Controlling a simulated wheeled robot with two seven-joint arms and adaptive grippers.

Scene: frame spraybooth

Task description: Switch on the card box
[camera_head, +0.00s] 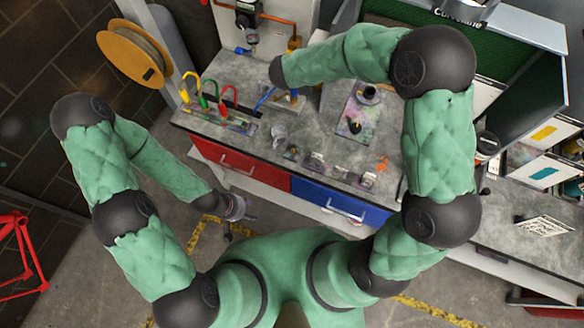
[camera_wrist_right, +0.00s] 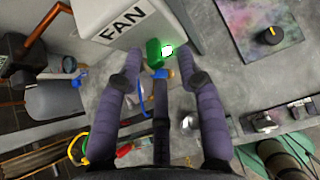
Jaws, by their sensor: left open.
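A pale box bearing a card lettered FAN (camera_wrist_right: 124,36) stands at the top of the right wrist view. A green switch-like part (camera_wrist_right: 153,52) with a bright green light sits at its lower edge. My right gripper (camera_wrist_right: 160,70) is open, its padded fingers spread on either side of the green part; I cannot tell whether they touch it. In the head view my right forearm reaches over the back of the bench and hides the box. My left gripper (camera_head: 234,208) is open and empty, low in front of the bench's red drawer.
The grey bench (camera_head: 222,76) holds coloured hooks (camera_head: 208,93) at left and a paint-stained panel (camera_head: 355,112) with a black knob. Small parts line its front edge. A red drawer (camera_head: 238,166) and blue drawer (camera_head: 338,200) are below. Open floor lies left.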

